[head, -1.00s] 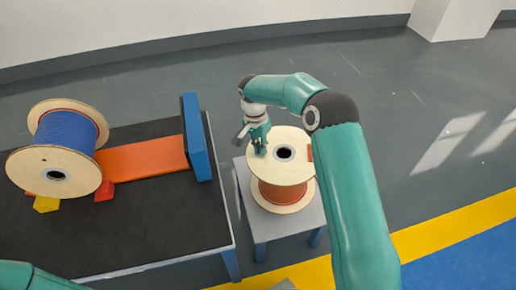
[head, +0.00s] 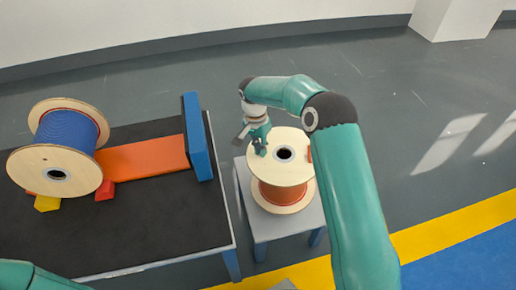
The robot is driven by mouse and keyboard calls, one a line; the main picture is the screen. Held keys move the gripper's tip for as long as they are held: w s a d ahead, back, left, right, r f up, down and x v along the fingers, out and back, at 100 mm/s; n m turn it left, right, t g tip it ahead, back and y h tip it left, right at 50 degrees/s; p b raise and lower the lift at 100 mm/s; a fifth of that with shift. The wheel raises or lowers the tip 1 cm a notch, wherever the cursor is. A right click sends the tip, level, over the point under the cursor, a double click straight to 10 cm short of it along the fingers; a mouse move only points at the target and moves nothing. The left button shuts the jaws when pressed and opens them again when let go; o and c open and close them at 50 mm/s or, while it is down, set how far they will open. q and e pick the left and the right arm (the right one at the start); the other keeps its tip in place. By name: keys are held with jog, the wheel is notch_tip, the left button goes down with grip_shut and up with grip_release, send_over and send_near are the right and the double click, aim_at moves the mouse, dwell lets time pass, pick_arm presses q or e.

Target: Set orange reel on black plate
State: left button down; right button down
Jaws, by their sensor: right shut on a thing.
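The orange reel (head: 281,192), with pale wooden flanges and a dark centre hole, stands upright on a small grey table (head: 266,228). My right gripper (head: 261,150) points down at the left edge of its top flange and is shut on that edge; the fingertips are partly hidden. The black plate (head: 150,228) is the dark top of the larger table at left. My left gripper is not in view.
An orange board (head: 146,157) runs to a raised blue panel (head: 197,137). The plate's front right is clear.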

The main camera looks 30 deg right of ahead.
jog(key=shift+f+b, duration=0.3)
jog(key=shift+f, duration=0.15)
jog(key=c, duration=1.5)
grip_release()
jog(key=shift+c, duration=0.2)
notch_tip(320, 180, up, 11)
jog(key=w+p, duration=0.1)
jog(key=p, duration=0.7)
jog(key=shift+a+p, duration=0.35)
jog(key=shift+p, duration=0.05)
